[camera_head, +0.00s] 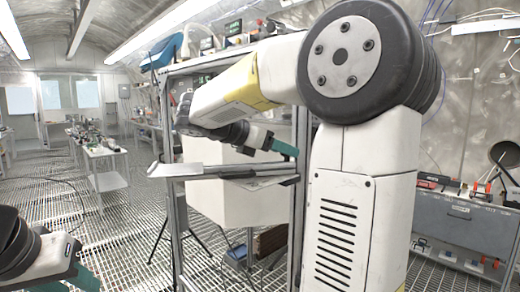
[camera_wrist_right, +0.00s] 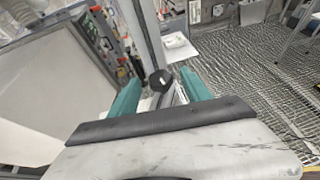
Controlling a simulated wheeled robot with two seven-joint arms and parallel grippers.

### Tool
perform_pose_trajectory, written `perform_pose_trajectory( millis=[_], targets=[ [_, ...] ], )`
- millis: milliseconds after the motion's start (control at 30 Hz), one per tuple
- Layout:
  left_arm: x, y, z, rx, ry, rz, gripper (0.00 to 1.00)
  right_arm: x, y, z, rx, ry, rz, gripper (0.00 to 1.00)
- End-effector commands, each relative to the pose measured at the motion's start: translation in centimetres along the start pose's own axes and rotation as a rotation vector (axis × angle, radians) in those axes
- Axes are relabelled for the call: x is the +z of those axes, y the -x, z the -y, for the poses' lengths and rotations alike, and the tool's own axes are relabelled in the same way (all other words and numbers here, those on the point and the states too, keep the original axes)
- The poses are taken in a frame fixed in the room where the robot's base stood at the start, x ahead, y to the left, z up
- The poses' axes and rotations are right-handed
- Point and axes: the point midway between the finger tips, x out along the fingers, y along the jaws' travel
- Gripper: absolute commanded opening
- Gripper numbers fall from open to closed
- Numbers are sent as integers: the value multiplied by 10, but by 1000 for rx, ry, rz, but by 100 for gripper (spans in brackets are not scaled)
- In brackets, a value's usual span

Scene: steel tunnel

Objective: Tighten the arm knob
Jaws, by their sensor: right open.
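A dark, faceted knob (camera_wrist_right: 160,80) with a small pale mark shows in the right wrist view, at the lower end of the visible metal post. My right gripper (camera_wrist_right: 161,84) is open, with one teal finger on each side of the knob. I cannot tell whether the fingers touch it. In the head view my right gripper (camera_head: 285,148) is at the frame's post, with one teal finger showing. The knob cannot be made out there. My left gripper (camera_head: 72,280) is at the bottom left corner, cut off by the picture edge, away from the frame.
A metal frame post (camera_head: 295,190) stands beside my right gripper. A grey tray-like shelf (camera_head: 176,170) juts out below my right forearm, in front of a white box (camera_head: 235,205). A grey tool cabinet (camera_head: 465,225) is at the right. Grated floor lies open at the left.

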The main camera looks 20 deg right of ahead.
Motion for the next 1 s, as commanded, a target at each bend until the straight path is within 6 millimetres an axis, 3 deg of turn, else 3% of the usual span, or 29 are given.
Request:
perform_pose_trajectory(
  millis=[200, 500, 1000],
  targets=[
    [0, 0, 0, 0, 0, 0, 36, 0, 0, 0, 1, 0, 0, 54],
    [0, 0, 0, 0, 0, 0, 36, 0, 0, 0, 0, 0, -1, 0],
    [0, 0, 0, 0, 0, 0, 36, 0, -1, -4, -135, -55, 4, 0]
  ],
)
